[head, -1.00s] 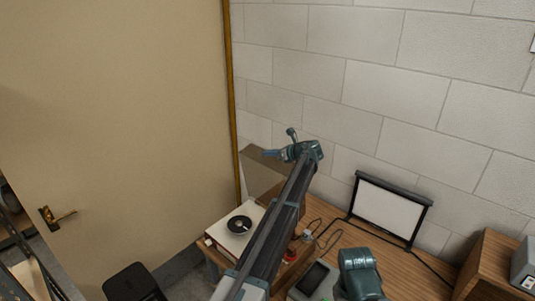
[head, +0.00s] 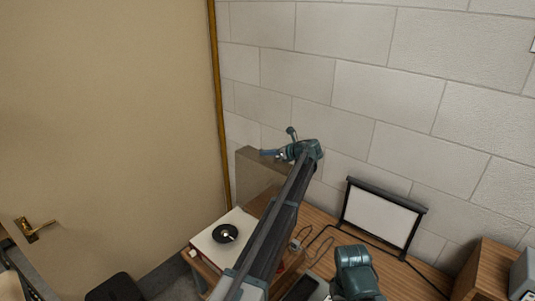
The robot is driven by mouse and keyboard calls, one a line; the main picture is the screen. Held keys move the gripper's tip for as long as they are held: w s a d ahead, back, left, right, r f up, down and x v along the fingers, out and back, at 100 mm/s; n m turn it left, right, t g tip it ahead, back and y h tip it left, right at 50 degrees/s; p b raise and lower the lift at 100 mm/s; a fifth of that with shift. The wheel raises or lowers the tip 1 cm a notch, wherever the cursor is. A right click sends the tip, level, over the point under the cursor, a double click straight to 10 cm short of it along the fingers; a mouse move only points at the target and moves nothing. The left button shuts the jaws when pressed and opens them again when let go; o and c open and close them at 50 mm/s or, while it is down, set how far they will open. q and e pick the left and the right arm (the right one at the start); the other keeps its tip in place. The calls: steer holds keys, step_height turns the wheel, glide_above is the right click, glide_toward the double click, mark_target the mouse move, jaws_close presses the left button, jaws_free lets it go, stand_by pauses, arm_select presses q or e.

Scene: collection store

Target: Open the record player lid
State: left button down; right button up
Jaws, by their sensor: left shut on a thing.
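The record player (head: 205,245) is a white-topped box with a black disc (head: 226,233) on it, low in the middle of the head view. Its see-through brownish lid (head: 250,178) stands raised and steeply upright at the back, near the wall. My left gripper (head: 270,154) is at the lid's upper right edge, shut on it. My left arm crosses in front and hides the right part of the player and lid. Part of my right arm shows at the bottom, but its gripper does not show.
A wooden table (head: 325,250) carries the player. A framed white screen (head: 382,214) stands on it, with cables nearby. A dark flat device (head: 300,288) lies near the front. A wooden box (head: 482,268) is at the right. The block wall is close behind; a door is at left.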

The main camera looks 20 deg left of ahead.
arm_select(q)
steer(key=c, duration=0.9)
jaws_free()
steer(key=p+v, duration=0.5)
steer(key=v, duration=0.8)
steer(key=shift+a, duration=0.1)
steer(key=shift+s+d+r, duration=0.15)
steer(key=shift+d+r, duration=0.05)
steer(key=shift+d, duration=0.25)
steer(key=shift+s+f, duration=0.1)
